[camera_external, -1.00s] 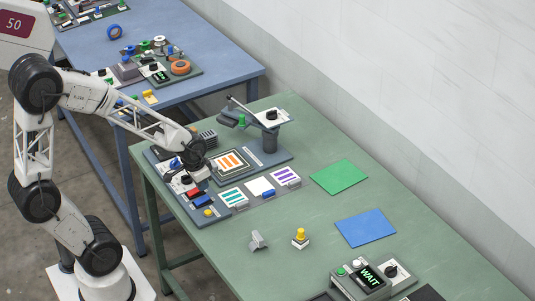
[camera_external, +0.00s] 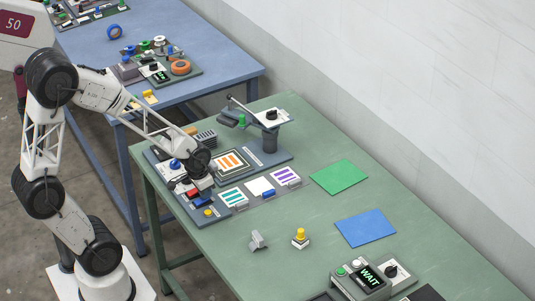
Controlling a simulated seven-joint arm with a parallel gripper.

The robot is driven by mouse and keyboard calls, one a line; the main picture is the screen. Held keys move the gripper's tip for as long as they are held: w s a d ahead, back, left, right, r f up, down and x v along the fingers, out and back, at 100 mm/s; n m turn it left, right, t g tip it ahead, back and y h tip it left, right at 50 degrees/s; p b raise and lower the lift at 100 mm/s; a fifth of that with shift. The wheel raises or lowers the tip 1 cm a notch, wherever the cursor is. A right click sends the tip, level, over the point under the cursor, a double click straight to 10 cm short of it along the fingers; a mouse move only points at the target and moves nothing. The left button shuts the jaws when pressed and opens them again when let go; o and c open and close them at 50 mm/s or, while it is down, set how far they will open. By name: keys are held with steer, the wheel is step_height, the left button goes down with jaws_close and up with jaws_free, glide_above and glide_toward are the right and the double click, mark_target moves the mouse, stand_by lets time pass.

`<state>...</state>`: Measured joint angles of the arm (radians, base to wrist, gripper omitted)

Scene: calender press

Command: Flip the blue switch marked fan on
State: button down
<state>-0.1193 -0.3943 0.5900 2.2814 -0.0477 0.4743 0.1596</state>
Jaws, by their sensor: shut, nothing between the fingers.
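My gripper (camera_external: 196,190) is low over the grey control panel (camera_external: 205,220) at the left end of the green table, close to its red rocker. It is shut and empty, and its fingertips are small and hard to make out. A blue switch (camera_external: 201,201) sits on the panel just in front of my gripper; I cannot read a fan mark or tell its position. A blue round knob (camera_external: 175,164) stands farther back on the panel, left of my wrist. I cannot tell whether my gripper touches anything.
A press with a lever arm (camera_external: 245,108) and an orange-striped plate (camera_external: 231,162) stand right of my gripper. Striped cards (camera_external: 233,197) lie beside the panel. Green (camera_external: 338,177) and blue sheets (camera_external: 366,228) lie flat.

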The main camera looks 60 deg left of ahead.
mark_target(211, 199)
steer(key=shift+w+f+g, duration=0.2)
steer(key=shift+f+g, duration=0.25)
steer(key=shift+g, duration=0.05)
steer(key=shift+f+g, duration=0.6)
steer(key=shift+g, duration=0.7)
steer(key=shift+w+f, duration=0.1)
steer(key=shift+w, duration=0.1)
steer(key=shift+s, duration=0.25)
steer(key=shift+s+r, duration=0.2)
steer(key=shift+s, duration=0.3)
steer(key=shift+r, duration=0.15)
step_height(211, 199, up, 15)
steer(key=w, duration=0.2)
steer(key=shift+w, duration=0.4)
